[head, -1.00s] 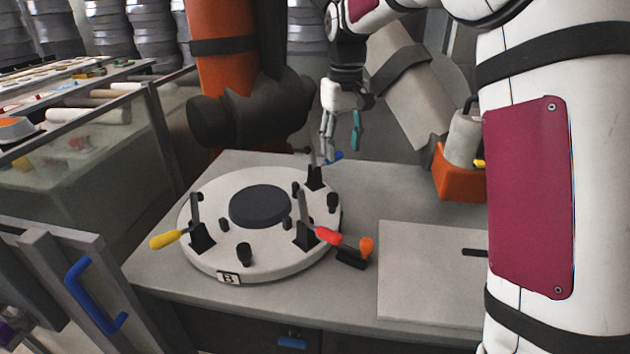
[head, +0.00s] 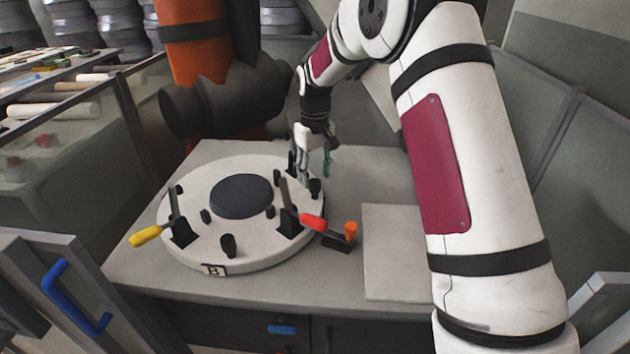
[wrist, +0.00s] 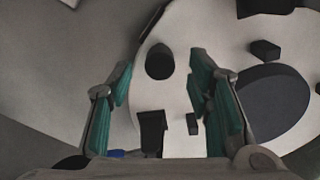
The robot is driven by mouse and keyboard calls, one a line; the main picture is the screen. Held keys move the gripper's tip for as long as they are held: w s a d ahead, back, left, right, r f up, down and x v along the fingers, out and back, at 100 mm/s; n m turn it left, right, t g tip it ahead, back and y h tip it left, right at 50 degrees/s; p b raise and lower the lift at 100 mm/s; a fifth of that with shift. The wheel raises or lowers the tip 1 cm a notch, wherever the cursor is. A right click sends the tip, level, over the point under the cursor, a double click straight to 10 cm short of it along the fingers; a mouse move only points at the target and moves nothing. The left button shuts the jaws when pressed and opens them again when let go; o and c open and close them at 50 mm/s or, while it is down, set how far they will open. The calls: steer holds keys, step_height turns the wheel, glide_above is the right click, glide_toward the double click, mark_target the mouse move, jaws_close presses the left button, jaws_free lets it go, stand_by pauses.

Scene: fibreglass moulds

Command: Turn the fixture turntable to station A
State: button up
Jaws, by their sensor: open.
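The fixture turntable (head: 215,245) is a round white disc on the grey bench, with a dark round pad (head: 241,196) in its middle. Black pegs and clamps with a yellow handle (head: 146,236) and a red handle (head: 312,222) stand on it. A letter plate (head: 214,269) is at the front rim; its letter is blurred now. My gripper (head: 314,168) is open at the disc's back right edge. In the wrist view its teal fingers (wrist: 161,78) are spread over the turntable (wrist: 205,30), with a black peg (wrist: 159,60) appearing between them. Contact cannot be told.
A flat pale plate (head: 392,250) lies on the bench right of the turntable. An orange knob (head: 351,231) stands beside the red handle. A large orange and dark arm-like column (head: 195,50) rises behind the disc. A blue-handled door (head: 75,300) is at the front left.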

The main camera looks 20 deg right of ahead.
mark_target(315, 181)
steer(key=shift+f, duration=1.5)
jaws_close()
